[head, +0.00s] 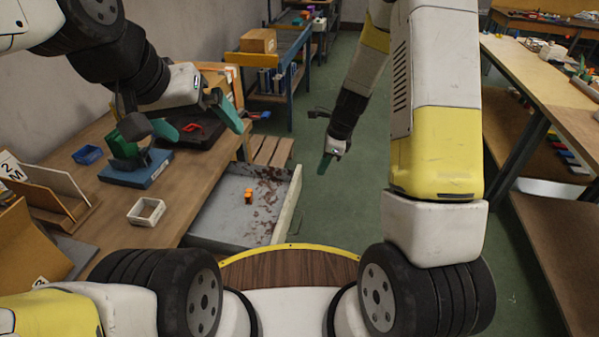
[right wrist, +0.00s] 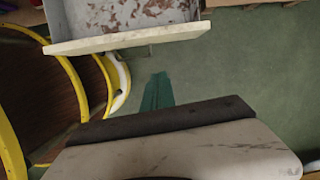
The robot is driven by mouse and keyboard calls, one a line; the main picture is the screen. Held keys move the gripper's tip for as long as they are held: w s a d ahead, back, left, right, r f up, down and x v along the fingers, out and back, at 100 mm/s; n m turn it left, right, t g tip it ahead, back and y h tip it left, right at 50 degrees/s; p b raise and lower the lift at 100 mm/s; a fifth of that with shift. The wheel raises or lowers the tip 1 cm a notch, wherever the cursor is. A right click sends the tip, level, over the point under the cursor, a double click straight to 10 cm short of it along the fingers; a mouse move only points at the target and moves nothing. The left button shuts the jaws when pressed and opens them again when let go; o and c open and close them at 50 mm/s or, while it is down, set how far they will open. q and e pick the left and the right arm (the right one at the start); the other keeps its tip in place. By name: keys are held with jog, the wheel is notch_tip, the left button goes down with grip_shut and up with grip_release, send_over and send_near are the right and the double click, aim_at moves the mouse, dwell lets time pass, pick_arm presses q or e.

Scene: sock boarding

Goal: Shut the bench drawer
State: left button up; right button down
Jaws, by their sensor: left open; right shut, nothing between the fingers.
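The bench drawer (head: 222,213) is pulled out from the wooden workbench on the left. Its grey inside is stained with brown patches, and its pale front panel (head: 288,207) faces right. The front panel also shows at the top of the right wrist view (right wrist: 125,40). My right gripper (head: 327,165) is shut and empty, out beyond the drawer front over the green floor. Its green fingers (right wrist: 157,92) are apart from the panel in the right wrist view. My left gripper (head: 182,143) is open above the workbench, behind the drawer.
A small orange object (head: 248,196) lies in the drawer.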

jog(key=w+a+f+m, duration=0.1)
jog(key=a+f, duration=0.5)
jog(key=f, duration=0.6)
jog(key=shift+w+f, duration=0.3)
jog(key=shift+w, duration=0.15)
jog(key=shift+a, duration=0.2)
